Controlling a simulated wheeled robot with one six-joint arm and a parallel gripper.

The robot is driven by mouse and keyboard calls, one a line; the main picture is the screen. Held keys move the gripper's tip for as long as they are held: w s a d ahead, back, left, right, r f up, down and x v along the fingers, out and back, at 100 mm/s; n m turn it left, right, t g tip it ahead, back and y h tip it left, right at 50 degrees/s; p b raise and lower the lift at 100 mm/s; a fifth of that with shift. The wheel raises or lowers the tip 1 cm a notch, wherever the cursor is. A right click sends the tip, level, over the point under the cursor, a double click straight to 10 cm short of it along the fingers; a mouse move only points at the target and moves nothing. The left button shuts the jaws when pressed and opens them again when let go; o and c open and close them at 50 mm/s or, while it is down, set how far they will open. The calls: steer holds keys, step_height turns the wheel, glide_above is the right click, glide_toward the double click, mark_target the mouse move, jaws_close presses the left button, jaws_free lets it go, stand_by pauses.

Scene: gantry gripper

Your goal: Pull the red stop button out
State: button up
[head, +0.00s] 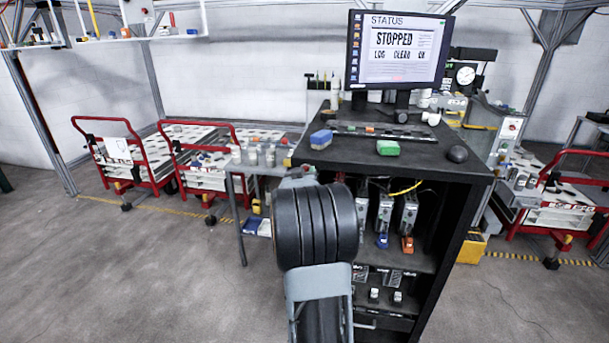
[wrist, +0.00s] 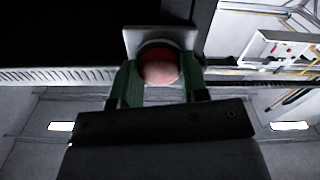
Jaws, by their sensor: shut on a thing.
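The red stop button (wrist: 160,66) shows in the wrist view as a round red cap on a pale square plate (wrist: 131,42). My gripper (wrist: 160,88) is at the button, with one green finger on each side of it, shut on the cap. In the head view my own arm hides the button and most of my gripper, in front of the dark workstation. The monitor (head: 400,48) above the workstation reads STATUS, STOPPED. How far the button stands out from its plate cannot be told.
The dark workstation (head: 450,215) carries a keyboard, a blue block (head: 321,139), a green block (head: 388,148) and a mouse (head: 457,154). Red-framed carts (head: 120,150) stand at the left, another at the right (head: 560,210). The floor at the left front is clear.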

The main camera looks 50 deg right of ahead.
steer(key=shift+s+a+f+b, duration=0.15)
steer(key=shift+s+a+b, duration=0.1)
steer(key=shift+a+b, duration=0.25)
jaws_close()
steer(key=shift+d, duration=0.1)
steer(key=o, duration=1.2)
jaws_free()
steer(key=shift+s, duration=0.1)
steer(key=b+v, duration=0.1)
steer(key=v, duration=1.3)
